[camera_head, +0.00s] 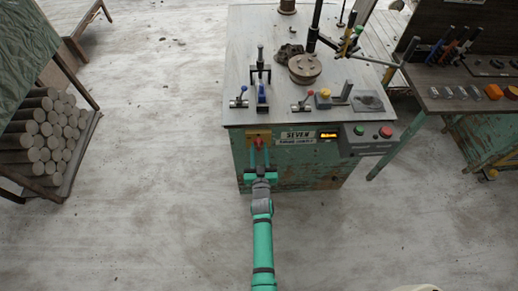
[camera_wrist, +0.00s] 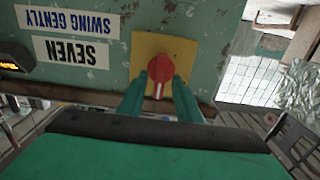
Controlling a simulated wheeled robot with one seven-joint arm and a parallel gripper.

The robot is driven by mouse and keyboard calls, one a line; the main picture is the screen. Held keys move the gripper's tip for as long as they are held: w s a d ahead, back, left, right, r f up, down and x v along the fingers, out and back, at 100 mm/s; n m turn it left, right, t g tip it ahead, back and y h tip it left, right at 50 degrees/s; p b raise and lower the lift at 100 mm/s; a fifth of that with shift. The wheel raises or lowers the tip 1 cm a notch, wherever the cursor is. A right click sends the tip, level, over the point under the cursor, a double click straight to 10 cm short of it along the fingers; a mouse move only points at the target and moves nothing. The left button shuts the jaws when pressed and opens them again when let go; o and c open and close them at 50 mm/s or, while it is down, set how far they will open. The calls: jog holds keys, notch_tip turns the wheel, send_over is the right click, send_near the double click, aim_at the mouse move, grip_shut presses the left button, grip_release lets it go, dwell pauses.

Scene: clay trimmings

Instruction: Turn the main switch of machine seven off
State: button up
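The main switch is a red rotary knob (camera_head: 258,142) on a yellow plate (camera_wrist: 148,46) at the upper left of machine seven's green front panel (camera_head: 300,160). In the wrist view the red knob (camera_wrist: 172,68) has a white line on its grip, pointing down the picture and slightly left. My gripper (camera_head: 259,150) is in front of the knob. Its two green fingers (camera_wrist: 164,80) are apart, one on each side of the knob's grip. Whether they touch it cannot be told. The label SEVEN (camera_head: 297,134) is beside the plate.
An amber display (camera_head: 328,135) and a box with green (camera_head: 359,130) and red (camera_head: 386,132) buttons are to the right. Levers and a round chuck (camera_head: 305,68) stand on the machine top. A tool bench (camera_head: 460,100) is at right, stacked cylinders (camera_head: 40,135) at left. The floor in front is clear.

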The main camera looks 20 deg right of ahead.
jog(key=shift+w+d, duration=0.1)
jog(key=shift+w, duration=0.15)
grip_shut()
